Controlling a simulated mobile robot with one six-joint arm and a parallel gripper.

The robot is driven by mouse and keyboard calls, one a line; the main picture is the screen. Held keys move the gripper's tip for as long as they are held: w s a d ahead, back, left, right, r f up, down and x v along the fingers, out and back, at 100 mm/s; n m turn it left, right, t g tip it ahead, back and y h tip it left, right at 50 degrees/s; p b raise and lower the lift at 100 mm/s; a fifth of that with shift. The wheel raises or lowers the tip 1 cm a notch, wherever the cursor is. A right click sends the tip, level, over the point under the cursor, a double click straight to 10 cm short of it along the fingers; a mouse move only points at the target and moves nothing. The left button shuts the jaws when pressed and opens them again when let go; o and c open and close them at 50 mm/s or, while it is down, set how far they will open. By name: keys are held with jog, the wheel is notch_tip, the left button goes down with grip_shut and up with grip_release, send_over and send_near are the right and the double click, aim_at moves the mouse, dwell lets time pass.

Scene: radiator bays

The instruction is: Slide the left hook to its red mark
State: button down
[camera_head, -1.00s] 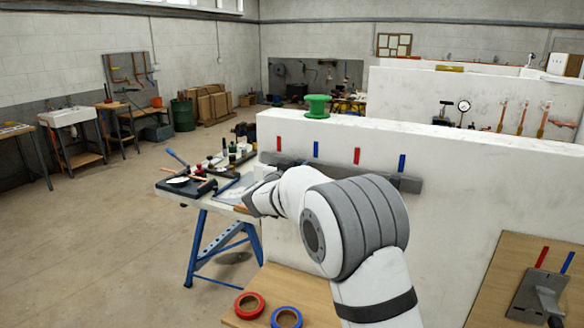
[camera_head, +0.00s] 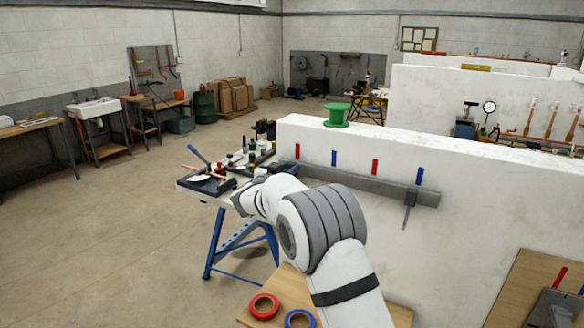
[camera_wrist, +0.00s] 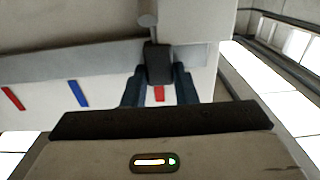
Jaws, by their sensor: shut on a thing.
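A grey rail (camera_head: 360,184) runs along the white wall, below red and blue marks. My gripper (camera_wrist: 159,70) is shut on the dark block of the left hook (camera_wrist: 158,60) in the wrist view. A grey rod rises from the block in that picture. The left red mark (camera_wrist: 159,93) shows between my fingers, lined up with the block or very nearly so; it also shows in the head view (camera_head: 297,151). The right hook (camera_head: 409,204) hangs near the right blue mark (camera_head: 419,176).
A blue-legged bench (camera_head: 215,240) with tools stands at the left end of the wall. A green spool (camera_head: 336,115) stands on the wall top. Red tape (camera_head: 264,306) and blue tape (camera_head: 299,319) lie on a wooden top by my arm. The floor at left is open.

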jog(key=c, duration=1.6)
grip_release()
jog(key=shift+a, duration=0.1)
jog(key=o, duration=0.3)
jog(key=shift+s+r, duration=0.1)
jog(key=shift+s, duration=0.15)
jog(key=shift+o, duration=0.7)
jog(key=shift+w+d, duration=0.15)
jog(key=shift+d, duration=0.1)
jog(key=shift+a, duration=0.1)
jog(key=b+v, duration=0.2)
jog(key=v, duration=0.5)
jog(key=shift+s, duration=0.4)
